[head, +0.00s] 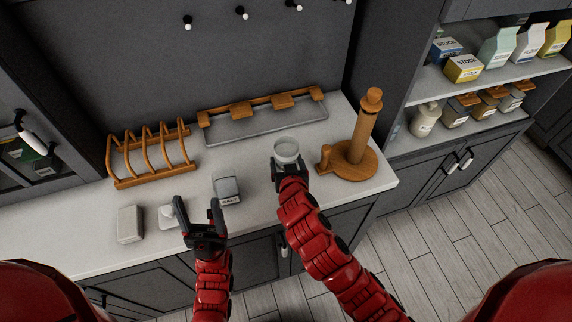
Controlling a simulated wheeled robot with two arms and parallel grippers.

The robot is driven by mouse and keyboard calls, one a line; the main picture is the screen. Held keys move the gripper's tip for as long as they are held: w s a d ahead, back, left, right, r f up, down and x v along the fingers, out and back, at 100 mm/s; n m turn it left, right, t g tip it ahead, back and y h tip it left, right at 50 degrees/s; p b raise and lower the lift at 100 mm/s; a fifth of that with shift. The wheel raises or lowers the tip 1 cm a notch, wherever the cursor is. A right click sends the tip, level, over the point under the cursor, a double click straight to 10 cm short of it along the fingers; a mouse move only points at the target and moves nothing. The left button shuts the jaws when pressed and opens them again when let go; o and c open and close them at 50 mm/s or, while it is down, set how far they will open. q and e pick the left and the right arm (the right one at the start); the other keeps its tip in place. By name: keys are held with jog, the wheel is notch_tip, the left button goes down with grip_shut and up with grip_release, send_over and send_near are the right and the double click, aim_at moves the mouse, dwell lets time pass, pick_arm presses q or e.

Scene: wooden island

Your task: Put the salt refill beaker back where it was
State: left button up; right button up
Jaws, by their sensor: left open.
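The salt refill beaker (287,147) is a small clear cup at the middle of the counter, in front of the wooden rack. My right gripper (287,162) is at the beaker's near side, with its fingers around the lower part; it appears shut on it. Whether the beaker touches the counter is hard to tell. My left gripper (198,208) is open and empty, fingers pointing away over the counter's front. A grey-lidded salt jar (227,187) with a dark label stands just beyond its right finger.
A white block (130,224) and a small white item (168,215) are left of my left gripper. A wooden slotted rack (150,155), a long wood-and-metal rack (262,112) and a wooden towel holder (352,155) stand on the counter (80,225). Shelves with cartons and jars are at right.

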jog(key=shift+w, duration=0.3)
jog(key=shift+a+f+p, duration=0.1)
jog(key=shift+f+p, duration=0.2)
jog(key=shift+p, duration=0.25)
notch_tip(320, 180, down, 2)
jog(key=shift+f+p, duration=0.1)
jog(key=shift+p, duration=0.4)
jog(key=shift+f, duration=0.4)
jog(key=shift+f, duration=0.15)
jog(key=o, duration=1.6)
